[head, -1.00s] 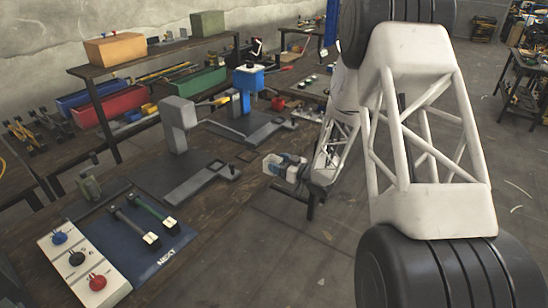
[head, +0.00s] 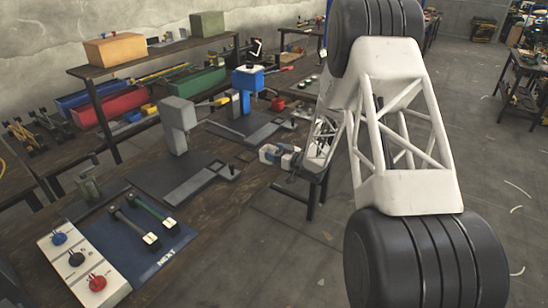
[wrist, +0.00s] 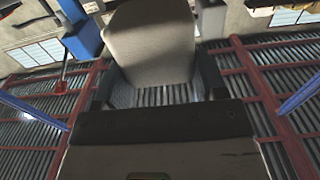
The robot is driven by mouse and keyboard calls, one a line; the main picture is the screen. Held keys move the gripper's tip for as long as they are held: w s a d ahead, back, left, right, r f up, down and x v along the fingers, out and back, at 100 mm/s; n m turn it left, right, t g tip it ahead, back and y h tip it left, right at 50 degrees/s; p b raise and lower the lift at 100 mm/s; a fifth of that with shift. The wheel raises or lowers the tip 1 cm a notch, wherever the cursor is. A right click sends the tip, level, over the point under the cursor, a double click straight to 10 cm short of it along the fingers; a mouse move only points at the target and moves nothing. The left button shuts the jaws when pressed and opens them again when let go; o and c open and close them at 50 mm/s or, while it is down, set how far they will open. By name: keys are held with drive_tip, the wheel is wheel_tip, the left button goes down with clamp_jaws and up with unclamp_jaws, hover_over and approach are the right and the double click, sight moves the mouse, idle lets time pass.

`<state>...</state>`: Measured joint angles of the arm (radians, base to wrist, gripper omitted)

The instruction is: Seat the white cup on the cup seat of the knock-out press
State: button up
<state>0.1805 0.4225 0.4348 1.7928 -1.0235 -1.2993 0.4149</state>
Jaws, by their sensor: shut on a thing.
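My gripper (head: 277,154) is over the bench's front edge, right of the grey press (head: 180,122) and in front of the blue press (head: 246,88). It is shut on a pale thing, apparently the white cup (head: 266,152). The cup looks off-white with rounded corners in the wrist view (wrist: 150,45), between the dark grey fingers. Its opening is not visible. Each press has a dark baseplate with a grey bar across its front. I cannot tell which press is the knock-out press, and no cup seat can be clearly made out.
A blue mat (head: 150,232) with two handled tools and a white panel (head: 85,268) with coloured knobs lie at the front left. A shelf (head: 150,56) with boxes stands behind the presses. A red object (head: 278,104) is beside the blue press. Open floor lies right of the bench.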

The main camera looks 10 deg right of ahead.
drive_tip(key=shift+w+f, duration=0.1)
drive_tip(key=shift+w, duration=0.4)
drive_tip(key=shift+w+f, duration=0.2)
drive_tip(key=shift+f, duration=0.3)
drive_tip(key=shift+w+f, duration=0.15)
drive_tip(key=shift+f, duration=0.9)
drive_tip(key=shift+f, duration=0.2)
drive_tip(key=o, duration=1)
drive_tip(key=shift+v, duration=3.9)
drive_tip(key=shift+s+a+r, duration=0.1)
drive_tip(key=shift+s+r, duration=0.05)
